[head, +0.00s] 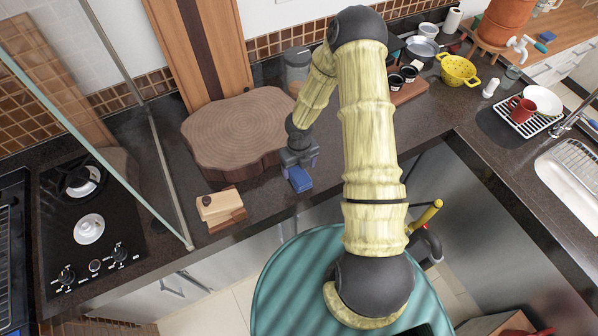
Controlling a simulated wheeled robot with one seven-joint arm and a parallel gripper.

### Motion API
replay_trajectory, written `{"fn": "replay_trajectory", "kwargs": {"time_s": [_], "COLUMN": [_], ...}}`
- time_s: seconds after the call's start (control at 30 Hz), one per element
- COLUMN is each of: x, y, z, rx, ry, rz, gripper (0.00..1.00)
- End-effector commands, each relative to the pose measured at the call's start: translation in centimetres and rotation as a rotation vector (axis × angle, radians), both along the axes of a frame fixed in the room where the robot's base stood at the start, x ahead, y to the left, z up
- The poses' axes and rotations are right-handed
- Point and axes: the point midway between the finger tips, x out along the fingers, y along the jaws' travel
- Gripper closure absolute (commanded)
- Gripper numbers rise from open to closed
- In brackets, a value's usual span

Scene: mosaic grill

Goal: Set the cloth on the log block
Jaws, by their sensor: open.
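The log block (235,132) is a broad, thick slice of brown wood with rings on its top, on the dark counter left of my arm. A small blue folded piece, which looks like the cloth (299,180), is at the counter's front edge, right of the log block. My gripper (300,170) is open and points down directly over the blue cloth. The fingertips are close to it; I cannot tell whether they touch it. The gripper hides part of the cloth's far side.
Small wooden boards (220,207) lie in front of the log block. A glass jar (297,68) stands behind it. A gas cooktop (88,225) is at left, beyond a glass pane. A yellow colander (458,70) and dish rack (520,116) are at right.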

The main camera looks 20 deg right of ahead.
Motion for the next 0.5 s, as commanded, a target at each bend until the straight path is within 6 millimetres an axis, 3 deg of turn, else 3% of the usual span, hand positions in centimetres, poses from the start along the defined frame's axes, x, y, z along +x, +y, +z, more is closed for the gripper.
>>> {"fn": "replay_trajectory", "kwargs": {"time_s": [0.3,0.5], "x": [0.0,-0.1], "y": [-0.1,0.0], "z": [6.2,7.7], "rx": [0.0,0.0], "ry": [-0.002,0.0], "rz": [-0.002,0.001], "gripper": [0.24,0.24]}}
